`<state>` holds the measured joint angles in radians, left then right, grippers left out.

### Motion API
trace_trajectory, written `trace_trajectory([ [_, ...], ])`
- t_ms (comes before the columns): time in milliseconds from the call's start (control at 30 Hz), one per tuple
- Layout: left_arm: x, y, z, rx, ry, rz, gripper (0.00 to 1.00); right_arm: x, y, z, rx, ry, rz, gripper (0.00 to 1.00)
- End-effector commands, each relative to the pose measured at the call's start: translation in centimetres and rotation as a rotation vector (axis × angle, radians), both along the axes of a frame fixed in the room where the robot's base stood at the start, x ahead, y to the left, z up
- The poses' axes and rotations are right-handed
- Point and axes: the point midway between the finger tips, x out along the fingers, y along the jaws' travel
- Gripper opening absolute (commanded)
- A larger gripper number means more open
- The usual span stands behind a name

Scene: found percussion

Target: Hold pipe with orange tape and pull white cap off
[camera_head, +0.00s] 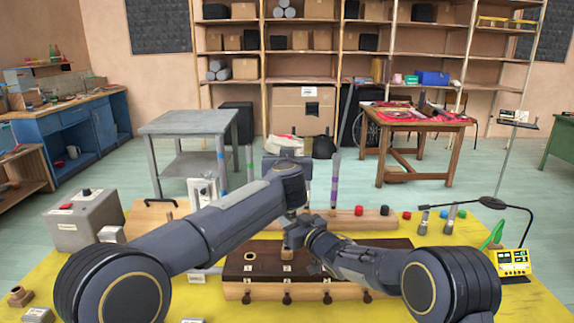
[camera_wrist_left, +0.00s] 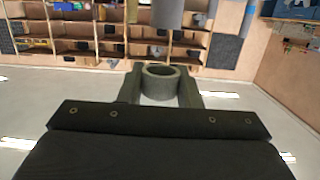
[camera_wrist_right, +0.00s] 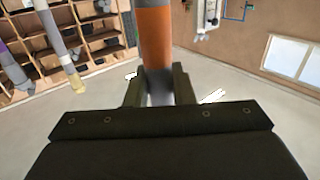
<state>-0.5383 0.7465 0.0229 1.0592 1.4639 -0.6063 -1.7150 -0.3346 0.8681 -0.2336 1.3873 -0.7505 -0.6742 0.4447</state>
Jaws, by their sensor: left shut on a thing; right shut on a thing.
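In the right wrist view my right gripper (camera_wrist_right: 158,88) is shut on an upright pipe with a wide band of orange tape (camera_wrist_right: 155,40); the grey part below the tape is between the fingers. In the left wrist view my left gripper (camera_wrist_left: 160,92) is shut on a short, hollow round cap (camera_wrist_left: 161,71), which looks grey in shade, with its open end facing up. A grey pipe end (camera_wrist_left: 168,12) hangs above the cap, apart from it. In the head view my arms hide the pipe and cap.
Upright pipes with purple tape (camera_head: 334,190) and green tape (camera_head: 250,165) stand beyond my arms. A grey box (camera_head: 88,222) stands left, a black lamp (camera_head: 525,225) right.

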Motion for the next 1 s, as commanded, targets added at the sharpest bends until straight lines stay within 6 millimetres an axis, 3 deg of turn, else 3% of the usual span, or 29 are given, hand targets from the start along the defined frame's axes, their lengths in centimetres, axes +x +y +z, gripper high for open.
trace_trajectory([
  [133,0.0,0.0,0.0,0.000,0.000,0.000,0.10,0.0,-0.1,0.0,-0.001,0.001,-0.001,0.00],
  [167,0.0,0.0,0.0,0.000,0.000,0.000,0.10,0.0,-0.1,0.0,-0.001,0.001,-0.001,0.23],
  [367,0.0,0.0,0.0,0.000,0.000,0.000,0.10,0.0,0.0,0.0,0.000,0.000,-0.001,0.47],
  [733,0.0,0.0,0.0,0.001,0.000,0.000,0.10,-0.6,-0.5,0.0,0.000,0.001,-0.001,0.47],
  [1000,0.0,0.0,0.0,0.001,0.000,0.000,0.10,-4.8,-3.7,0.1,0.002,0.001,-0.004,0.47],
])
